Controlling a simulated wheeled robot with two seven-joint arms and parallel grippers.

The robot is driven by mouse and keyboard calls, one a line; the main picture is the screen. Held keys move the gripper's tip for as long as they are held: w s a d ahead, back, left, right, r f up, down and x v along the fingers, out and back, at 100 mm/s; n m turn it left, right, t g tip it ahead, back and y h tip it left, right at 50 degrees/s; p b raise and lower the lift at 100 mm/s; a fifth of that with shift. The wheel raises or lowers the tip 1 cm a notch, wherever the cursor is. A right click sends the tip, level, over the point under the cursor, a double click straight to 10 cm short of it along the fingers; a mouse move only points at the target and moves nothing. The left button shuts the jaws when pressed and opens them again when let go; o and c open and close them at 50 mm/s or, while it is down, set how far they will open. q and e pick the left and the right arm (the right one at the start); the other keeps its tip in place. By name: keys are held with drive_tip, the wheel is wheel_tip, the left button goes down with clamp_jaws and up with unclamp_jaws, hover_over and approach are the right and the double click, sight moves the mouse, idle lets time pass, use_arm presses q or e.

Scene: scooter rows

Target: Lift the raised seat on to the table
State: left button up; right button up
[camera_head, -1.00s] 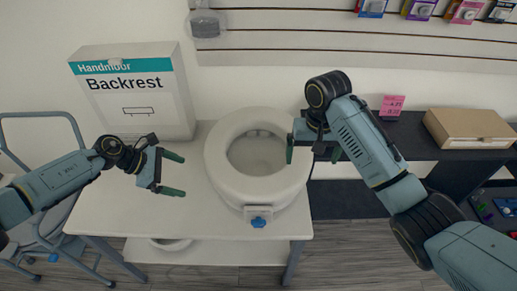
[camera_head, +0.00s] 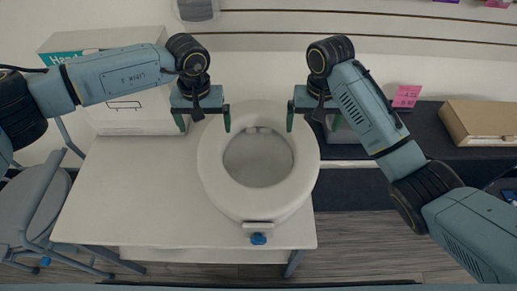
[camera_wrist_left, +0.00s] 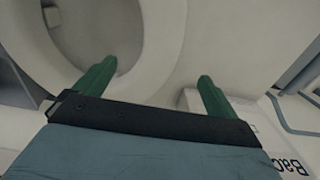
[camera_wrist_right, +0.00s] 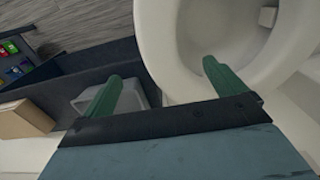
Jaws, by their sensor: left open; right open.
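The raised seat (camera_head: 218,188) is a white ring with an open middle and a blue knob at its front. It sits on the right part of the white table (camera_head: 110,205). My left gripper (camera_head: 204,124) is open over the seat's left back rim, one finger on each side of the rim in the head view. My right gripper (camera_head: 312,122) is open at the right back rim. The seat's rim also shows under the fingers in the left wrist view (camera_wrist_left: 160,45) and the right wrist view (camera_wrist_right: 155,45). I cannot tell whether any finger touches it.
A white Backrest box (camera_head: 125,118) stands at the table's back left, behind my left arm. A grey chair (camera_head: 35,205) is at the left. A dark shelf (camera_head: 435,135) at the right holds a cardboard box (camera_head: 482,122) and a pink tag (camera_head: 406,96). The table's front left is clear.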

sight(210, 148)
use_arm(q)
drive_tip(key=shift+s+f, duration=0.1)
drive_tip(key=shift+f, duration=0.45)
use_arm(e)
drive_tip(key=shift+s+f, duration=0.1)
drive_tip(key=shift+f, duration=0.45)
use_arm(q)
wheel_tip(210, 148, down, 12)
drive_tip(key=shift+f, duration=0.2)
use_arm(e)
wheel_tip(210, 148, down, 12)
drive_tip(key=shift+f, duration=0.2)
use_arm(q)
drive_tip(key=shift+c, duration=0.3)
use_arm(e)
drive_tip(key=shift+c, duration=0.3)
use_arm(q)
drive_tip(key=c, duration=1.7)
use_arm(e)
drive_tip(key=c, duration=1.7)
use_arm(q)
drive_tip(key=shift+c, duration=0.2)
use_arm(e)
drive_tip(key=shift+c, duration=0.2)
use_arm(q)
drive_tip(key=shift+r, duration=0.1)
use_arm(e)
drive_tip(key=shift+r, duration=0.1)
